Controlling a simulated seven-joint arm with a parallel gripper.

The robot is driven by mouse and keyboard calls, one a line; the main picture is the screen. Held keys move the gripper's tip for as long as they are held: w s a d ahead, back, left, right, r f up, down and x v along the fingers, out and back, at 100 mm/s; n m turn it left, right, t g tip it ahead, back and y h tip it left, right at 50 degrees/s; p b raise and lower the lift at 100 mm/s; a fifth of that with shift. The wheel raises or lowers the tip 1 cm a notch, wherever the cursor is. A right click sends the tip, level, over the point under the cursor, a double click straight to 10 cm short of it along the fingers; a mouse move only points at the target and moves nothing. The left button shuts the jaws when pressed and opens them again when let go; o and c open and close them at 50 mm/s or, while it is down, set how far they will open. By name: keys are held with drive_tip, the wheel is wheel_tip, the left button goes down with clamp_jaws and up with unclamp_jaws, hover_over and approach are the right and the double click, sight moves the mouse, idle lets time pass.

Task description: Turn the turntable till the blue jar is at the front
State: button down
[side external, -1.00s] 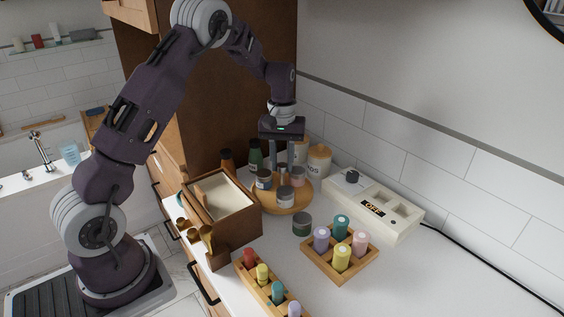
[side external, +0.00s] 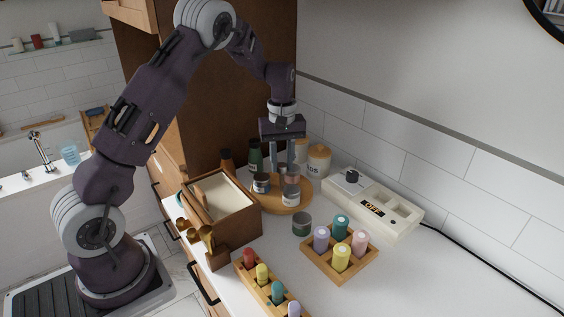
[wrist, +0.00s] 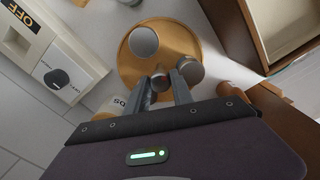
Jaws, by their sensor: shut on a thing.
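The round wooden turntable (side external: 303,204) stands on the counter and carries several small grey-lidded jars. My gripper (side external: 283,172) points down over its middle and is shut on what looks like the turntable's central knob, which shows between the fingertips in the wrist view (wrist: 160,80). A jar with a darkish, perhaps blue, band (side external: 261,184) is at the turntable's left side. A pale-labelled jar (side external: 290,198) is at its front right, and a pinkish jar (side external: 293,172) is behind, partly hidden by a finger. I cannot tell for certain which is the blue jar.
A wooden box (side external: 232,225) stands close at the left, with dark bottles (side external: 255,155) behind. A canister (side external: 319,160) and a white switch panel (side external: 375,205) are at the right. A green jar (side external: 302,224) and a wooden tray of coloured bottles (side external: 340,262) sit in front.

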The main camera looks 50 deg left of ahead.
idle(0.4)
drive_tip(key=c, duration=1.1)
unclamp_jaws()
drive_tip(key=shift+r, duration=0.1)
wheel_tip(320, 180, up, 7)
drive_tip(key=shift+f, duration=0.15)
